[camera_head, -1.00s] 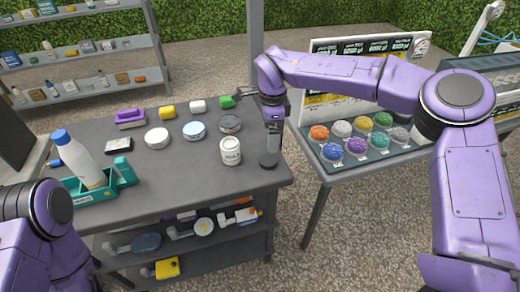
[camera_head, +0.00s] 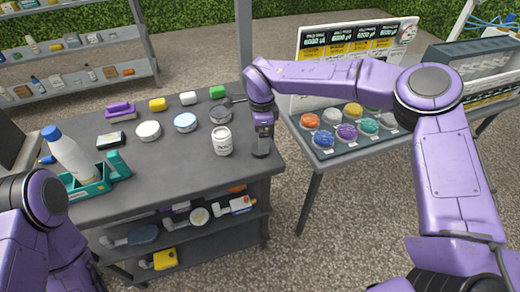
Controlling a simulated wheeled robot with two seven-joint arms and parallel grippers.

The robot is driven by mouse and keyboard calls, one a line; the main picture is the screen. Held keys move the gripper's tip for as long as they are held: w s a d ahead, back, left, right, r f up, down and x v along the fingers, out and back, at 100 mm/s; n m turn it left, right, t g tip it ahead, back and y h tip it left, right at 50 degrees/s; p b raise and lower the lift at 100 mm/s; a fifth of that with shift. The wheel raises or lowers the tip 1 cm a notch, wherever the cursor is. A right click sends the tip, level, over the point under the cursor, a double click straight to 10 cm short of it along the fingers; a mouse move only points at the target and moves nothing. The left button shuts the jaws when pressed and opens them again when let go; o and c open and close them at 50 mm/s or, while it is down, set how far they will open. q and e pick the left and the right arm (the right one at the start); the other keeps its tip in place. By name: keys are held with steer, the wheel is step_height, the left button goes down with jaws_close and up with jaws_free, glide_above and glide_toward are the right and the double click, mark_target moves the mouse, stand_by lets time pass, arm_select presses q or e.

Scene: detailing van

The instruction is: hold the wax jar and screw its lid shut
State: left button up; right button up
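The wax jar (camera_head: 222,141), a white tub with dark lettering, stands upright on the grey worktop near its right end. Three round, lid-like discs lie behind and left of it: a white one (camera_head: 148,131), a blue-topped one (camera_head: 185,122) and a dark-rimmed one (camera_head: 221,113). I cannot tell which is the jar's lid, or whether the jar is open. My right gripper (camera_head: 261,151) points down just right of the jar, apart from it. Its fingers are seen edge-on, so their opening does not show. My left arm shows at the lower left; its gripper is out of view.
Purple, yellow, white and green blocks line the back. A display table (camera_head: 330,158) with coloured discs stands right. The worktop's front middle is clear.

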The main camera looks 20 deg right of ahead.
steer(key=f, duration=0.1)
steer(key=f+p, duration=0.1)
steer(key=f, duration=0.1)
steer(key=f+p, duration=0.1)
steer(key=f, duration=0.1)
steer(key=shift+w+a+f, duration=0.1)
steer(key=shift+w, duration=0.15)
steer(key=c, duration=1.1)
